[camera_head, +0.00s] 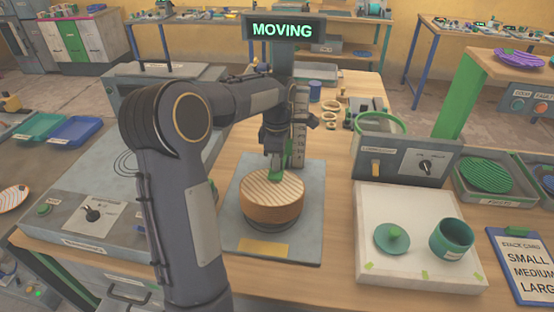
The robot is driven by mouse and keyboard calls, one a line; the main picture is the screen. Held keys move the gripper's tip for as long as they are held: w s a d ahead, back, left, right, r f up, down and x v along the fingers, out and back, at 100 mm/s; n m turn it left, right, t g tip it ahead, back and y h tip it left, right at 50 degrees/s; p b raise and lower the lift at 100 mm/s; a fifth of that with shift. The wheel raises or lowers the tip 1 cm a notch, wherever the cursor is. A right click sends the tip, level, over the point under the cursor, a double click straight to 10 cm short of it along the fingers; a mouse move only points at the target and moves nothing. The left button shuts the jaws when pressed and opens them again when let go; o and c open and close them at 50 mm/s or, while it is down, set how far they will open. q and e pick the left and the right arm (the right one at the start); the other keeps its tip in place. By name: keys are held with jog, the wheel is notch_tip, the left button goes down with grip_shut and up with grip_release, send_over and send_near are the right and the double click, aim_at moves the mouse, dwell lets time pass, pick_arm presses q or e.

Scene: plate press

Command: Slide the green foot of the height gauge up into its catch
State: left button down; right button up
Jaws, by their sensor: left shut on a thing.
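My left arm reaches in from the left and bends over the press plate. My left gripper (276,163) points down and is shut on the green foot (277,174), just above or on the top of a round block. The height gauge (300,125) is a grey upright scale just behind and right of the gripper. The round block (272,208), with a striped cream top and brown side, sits on the grey base plate (308,222). My wrist hides part of the gauge, and I cannot make out the catch. My right gripper is out of view.
A sign reading MOVING (284,29) tops the column behind. To the right stand a grey control box (404,160), a white board (385,262) with a green lidded disc (392,239) and a green cup (451,239). A left panel (85,215) has a dark knob.

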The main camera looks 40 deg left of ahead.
pick_arm(q)
notch_tip(320, 180, up, 20)
jog(key=p, duration=1.5)
jog(key=c, duration=1.2)
grip_release()
jog(key=shift+f, duration=0.25)
jog(key=shift+c, duration=0.2)
